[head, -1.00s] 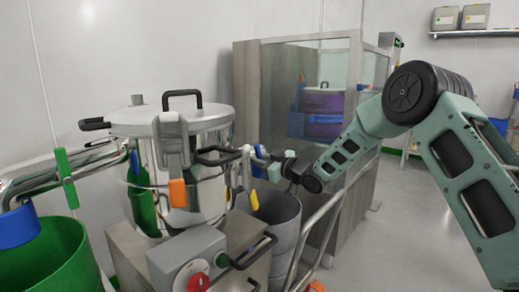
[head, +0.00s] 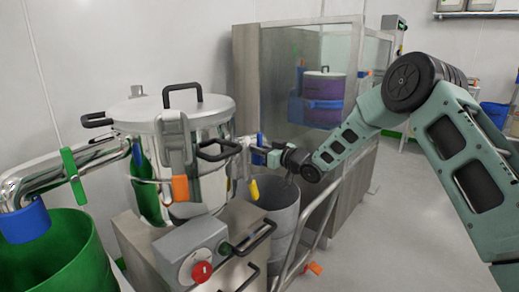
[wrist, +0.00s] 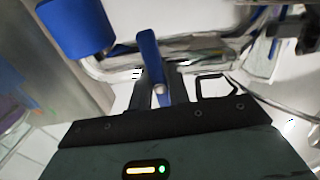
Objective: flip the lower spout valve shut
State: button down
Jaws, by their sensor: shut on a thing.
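The blue valve lever (head: 260,149) stands roughly upright on the right side of the steel vessel (head: 208,150). In the wrist view the blue lever (wrist: 149,55) runs down between my fingers, in front of a shiny metal pipe (wrist: 115,64). My gripper (head: 272,157) reaches it from the right, and in the wrist view my gripper (wrist: 158,88) is shut on it. The lever's pivot is hard to make out. A blue pipe end (wrist: 75,25) shows at upper left in the wrist view.
A grey bin (head: 278,220) stands below my gripper, beside a metal rail (head: 309,232). A control box with a red knob (head: 202,271) is in front. A green lever (head: 73,175) is on the left pipe above a green bin (head: 60,255). A glass-sided cabinet (head: 290,70) stands behind.

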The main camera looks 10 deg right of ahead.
jog(key=shift+f, duration=0.1)
jog(key=c, duration=1.3)
grip_release()
jog(key=shift+d, duration=0.1)
jog(key=p+v, duration=0.2)
jog(key=v, duration=1.5)
jog(key=shift+s, duration=0.15)
